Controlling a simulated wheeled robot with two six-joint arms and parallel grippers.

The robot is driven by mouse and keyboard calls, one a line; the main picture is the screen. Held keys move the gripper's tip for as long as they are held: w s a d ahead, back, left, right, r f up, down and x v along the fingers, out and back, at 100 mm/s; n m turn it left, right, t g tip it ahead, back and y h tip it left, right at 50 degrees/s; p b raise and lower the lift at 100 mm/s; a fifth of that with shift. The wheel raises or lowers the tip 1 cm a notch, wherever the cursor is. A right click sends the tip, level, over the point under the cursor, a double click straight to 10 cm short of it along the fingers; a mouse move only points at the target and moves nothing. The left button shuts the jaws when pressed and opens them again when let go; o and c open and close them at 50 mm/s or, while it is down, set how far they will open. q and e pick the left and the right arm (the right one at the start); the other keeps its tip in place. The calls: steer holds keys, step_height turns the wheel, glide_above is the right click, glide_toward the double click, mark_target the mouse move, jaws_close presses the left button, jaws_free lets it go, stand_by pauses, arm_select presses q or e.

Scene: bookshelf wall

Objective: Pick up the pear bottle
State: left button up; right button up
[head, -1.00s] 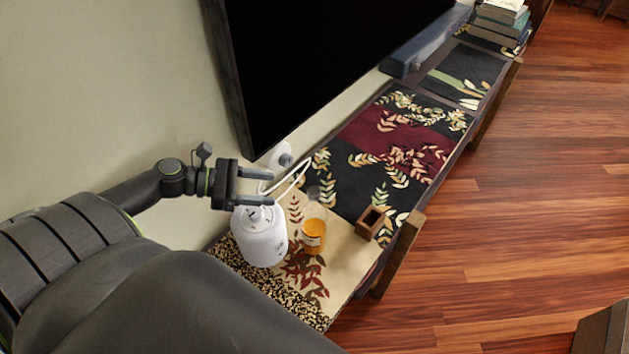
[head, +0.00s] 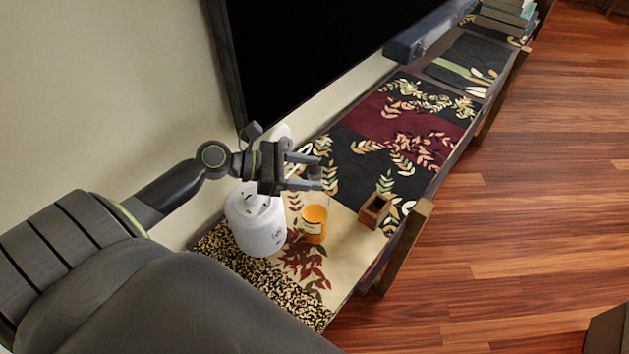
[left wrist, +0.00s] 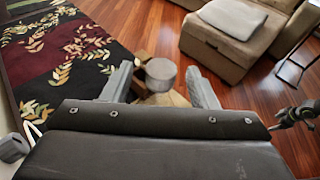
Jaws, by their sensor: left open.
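In the left wrist view the grey round top of the bottle (left wrist: 160,72) shows between the two open fingers of my left gripper (left wrist: 160,84). I cannot tell whether they touch it. A small dark shape at the right edge of that view looks like my right gripper (left wrist: 292,115).
A white canister (head: 256,222) stands just left of the bottle, and a small wooden box (head: 375,211) to its right. A large black screen (head: 320,50) rises behind. The runner beyond the box is clear. Books (head: 503,20) lie at the far end.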

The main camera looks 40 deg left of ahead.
arm_select(q)
steer(key=b+x, duration=0.1)
steer(key=x, duration=0.2)
steer(key=shift+w+d+f, duration=0.1)
steer(key=shift+d, duration=0.1)
steer(key=shift+c, duration=0.4)
jaws_close()
stand_by(0.9)
